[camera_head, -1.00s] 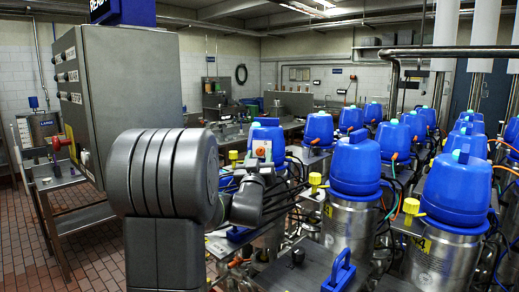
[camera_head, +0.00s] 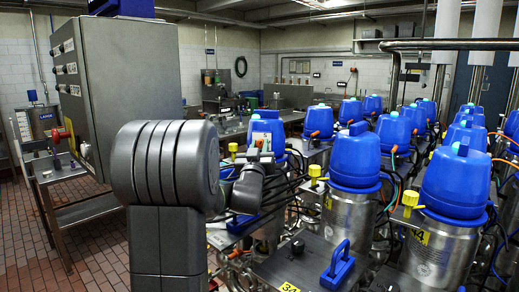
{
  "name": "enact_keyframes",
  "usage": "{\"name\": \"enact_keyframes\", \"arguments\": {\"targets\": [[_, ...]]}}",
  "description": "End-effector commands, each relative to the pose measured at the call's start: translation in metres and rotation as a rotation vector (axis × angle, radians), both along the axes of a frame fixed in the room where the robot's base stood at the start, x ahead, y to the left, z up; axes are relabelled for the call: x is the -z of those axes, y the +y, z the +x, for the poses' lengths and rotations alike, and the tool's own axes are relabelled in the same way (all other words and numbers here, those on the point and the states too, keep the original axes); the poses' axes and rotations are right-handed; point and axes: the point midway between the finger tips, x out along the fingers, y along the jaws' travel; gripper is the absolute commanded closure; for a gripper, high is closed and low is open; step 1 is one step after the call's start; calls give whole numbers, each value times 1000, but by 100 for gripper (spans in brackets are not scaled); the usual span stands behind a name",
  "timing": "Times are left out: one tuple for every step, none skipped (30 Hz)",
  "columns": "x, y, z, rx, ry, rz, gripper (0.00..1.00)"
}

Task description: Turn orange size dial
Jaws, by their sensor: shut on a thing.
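The orange size dial (camera_head: 259,143) shows as a small orange patch on a pale plate, at the front of a blue-capped unit (camera_head: 268,125) in the middle of the picture. My gripper (camera_head: 262,157) is right at the dial, with its dark wrist just below and left of it. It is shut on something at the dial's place. The fingers are small and partly hidden by my arm, so their exact hold and the dial's angle cannot be made out.
Several steel canisters with blue caps (camera_head: 355,157) and yellow valve knobs (camera_head: 315,171) crowd the right. Dark hoses run between them. A grey control cabinet (camera_head: 125,90) and a steel side table (camera_head: 60,170) stand at left. Tiled floor (camera_head: 30,245) is free at lower left.

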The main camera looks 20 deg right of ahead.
Motion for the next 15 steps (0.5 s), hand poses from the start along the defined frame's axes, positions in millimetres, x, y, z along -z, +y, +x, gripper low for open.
{"name": "enact_keyframes", "arguments": {"targets": [[2,0,0,0,-14,13,98],[2,0,0,0,-21,23,98],[3,1,0,-2,-34,38,98],[3,1,0,-1,-44,51,98],[3,1,0,-1,-55,65,98],[4,1,0,-1,-71,87,98],[4,1,1,-2,-84,104,98],[4,2,1,-3,-99,122,98],[4,2,1,-3,-120,148,98],[4,2,1,-2,-137,170,98],[3,2,1,-3,-153,191,98],[3,2,1,-2,-175,221,98],[2,2,1,-2,-192,243,98],[2,2,2,-2,-210,265,98],[2,2,2,-2,-231,297,98]]}}
